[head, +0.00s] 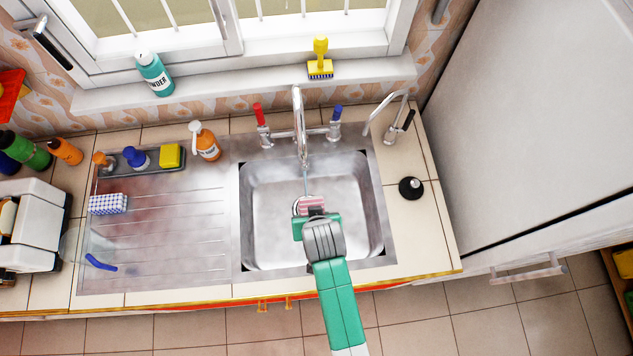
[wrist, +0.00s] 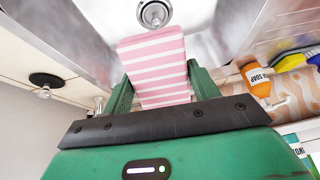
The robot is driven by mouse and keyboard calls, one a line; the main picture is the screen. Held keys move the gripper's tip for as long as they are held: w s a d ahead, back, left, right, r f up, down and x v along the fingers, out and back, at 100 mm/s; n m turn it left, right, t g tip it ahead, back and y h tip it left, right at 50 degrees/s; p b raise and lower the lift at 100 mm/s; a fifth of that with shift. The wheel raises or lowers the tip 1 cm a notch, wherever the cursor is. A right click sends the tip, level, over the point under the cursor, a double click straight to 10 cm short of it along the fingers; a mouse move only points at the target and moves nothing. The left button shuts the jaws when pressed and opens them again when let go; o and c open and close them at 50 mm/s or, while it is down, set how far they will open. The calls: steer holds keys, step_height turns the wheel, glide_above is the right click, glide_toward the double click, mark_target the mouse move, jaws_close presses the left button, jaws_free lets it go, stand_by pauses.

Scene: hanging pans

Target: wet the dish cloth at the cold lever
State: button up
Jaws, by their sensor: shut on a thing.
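The dish cloth (head: 312,202), pink with white stripes, is held over the sink basin (head: 350,225). My gripper (head: 315,214) is shut on it. In the wrist view the cloth (wrist: 152,62) stands out between the two green fingers of my gripper (wrist: 160,90). The cold lever (head: 335,114) has a blue handle and stands right of the spout (head: 299,120). A thin stream (head: 306,182) runs from the spout toward the cloth. I cannot tell how wet the cloth is.
The red-handled lever (head: 259,114) stands left of the spout. A small curved tap (head: 388,118) and a black plug (head: 411,188) are right of the basin. An orange soap bottle (head: 205,142) stands behind the drainboard (head: 190,225), which has free room.

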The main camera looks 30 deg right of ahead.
mark_target(310, 203)
steer(key=w+d+f+b, duration=0.1)
steer(key=w+d+b, duration=0.1)
steer(key=w+b, duration=0.2)
steer(key=shift+w+f, duration=0.25)
steer(key=shift+w, duration=1.55)
steer(key=s+p, duration=0.2)
steer(key=s, duration=0.1)
steer(key=shift+a+r, duration=0.15)
steer(key=shift+a, duration=0.2)
steer(key=s+p, duration=0.1)
steer(key=s+a+p, duration=0.1)
steer(key=s, duration=0.1)
steer(key=shift+s+p, duration=0.1)
steer(key=shift+p, duration=0.2)
steer(key=shift+s+a+p, duration=0.15)
steer(key=shift+s+p, duration=0.2)
steer(key=shift+s, duration=0.4)
